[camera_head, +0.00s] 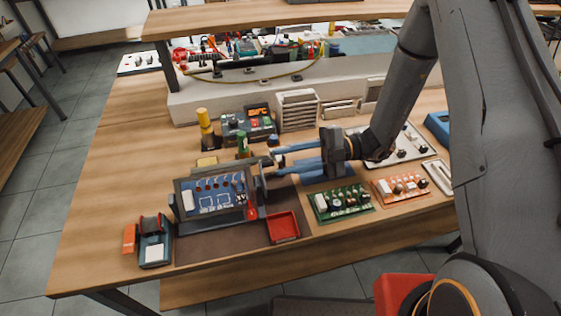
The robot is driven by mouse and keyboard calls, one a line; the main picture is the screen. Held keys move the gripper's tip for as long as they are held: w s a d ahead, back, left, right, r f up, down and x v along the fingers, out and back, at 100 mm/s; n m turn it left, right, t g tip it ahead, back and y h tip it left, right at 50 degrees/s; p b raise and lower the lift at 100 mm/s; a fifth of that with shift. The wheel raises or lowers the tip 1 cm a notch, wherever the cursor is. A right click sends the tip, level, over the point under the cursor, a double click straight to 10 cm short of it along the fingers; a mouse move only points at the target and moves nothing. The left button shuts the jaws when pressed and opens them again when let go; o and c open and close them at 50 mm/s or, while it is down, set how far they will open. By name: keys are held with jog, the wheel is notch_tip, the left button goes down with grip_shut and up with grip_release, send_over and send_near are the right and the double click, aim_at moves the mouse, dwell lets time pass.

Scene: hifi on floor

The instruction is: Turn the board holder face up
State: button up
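The board holder (178,202) is a dark frame around a blue circuit board (215,194) on the table's left half. It looks tilted, with the board's component side toward the camera. Its underside and back are hidden. My gripper (275,162) comes from the right with its two blue-grey fingers spread apart, pointing left. The fingertips are close to the holder's right end; I cannot tell whether they touch it. Nothing shows clearly between the fingers.
A red tray (283,227) lies right of the holder on a dark mat (230,244). A small teal-and-red device (154,243) stands left. Green (341,203) and orange (400,187) boards lie right. A yellow-topped bottle (205,122) and a device with knobs (248,126) stand behind. The left table edge is clear.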

jog(key=b+v, duration=0.2)
jog(key=v, duration=0.4)
